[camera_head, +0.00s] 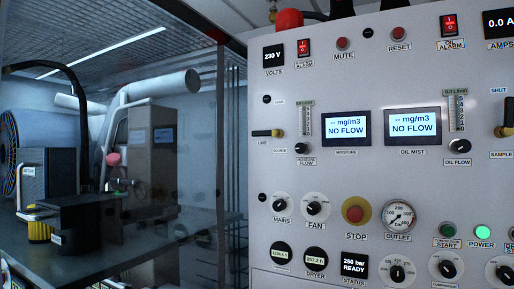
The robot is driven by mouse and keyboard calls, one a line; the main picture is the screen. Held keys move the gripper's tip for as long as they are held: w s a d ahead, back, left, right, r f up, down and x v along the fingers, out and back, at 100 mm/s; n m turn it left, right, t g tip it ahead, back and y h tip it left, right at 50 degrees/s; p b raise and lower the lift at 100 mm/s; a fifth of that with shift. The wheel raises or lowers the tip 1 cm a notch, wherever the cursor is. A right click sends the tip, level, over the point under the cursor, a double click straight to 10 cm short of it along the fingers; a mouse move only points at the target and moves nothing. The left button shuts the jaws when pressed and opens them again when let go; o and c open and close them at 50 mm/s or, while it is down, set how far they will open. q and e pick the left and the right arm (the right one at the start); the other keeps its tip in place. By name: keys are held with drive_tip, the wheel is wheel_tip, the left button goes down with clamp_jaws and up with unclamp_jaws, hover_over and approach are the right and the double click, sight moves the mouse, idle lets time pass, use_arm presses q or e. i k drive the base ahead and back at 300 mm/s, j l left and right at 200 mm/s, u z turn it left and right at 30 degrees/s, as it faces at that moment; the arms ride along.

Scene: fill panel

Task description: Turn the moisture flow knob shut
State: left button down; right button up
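The moisture flow knob (305,148) is a small black knob on the pale grey panel (400,70), above its "MOISTURE FLOW" label. A light mark shows on its left part; its exact setting is too small to tell. A clear flow tube (306,118) with a scale stands just above it. The moisture display (346,126) to its right reads "-- mg/m3 NO FLOW".
A similar oil flow knob (459,146) sits farther right. A black lever with a brass part (268,133) juts out just left of the moisture knob. The red stop button (355,213) and several dials lie below. Machinery and a dark bench (110,235) stand at left.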

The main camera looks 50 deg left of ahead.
sight(300, 148)
drive_tip(key=k+u, duration=0.1)
drive_tip(key=u, duration=1)
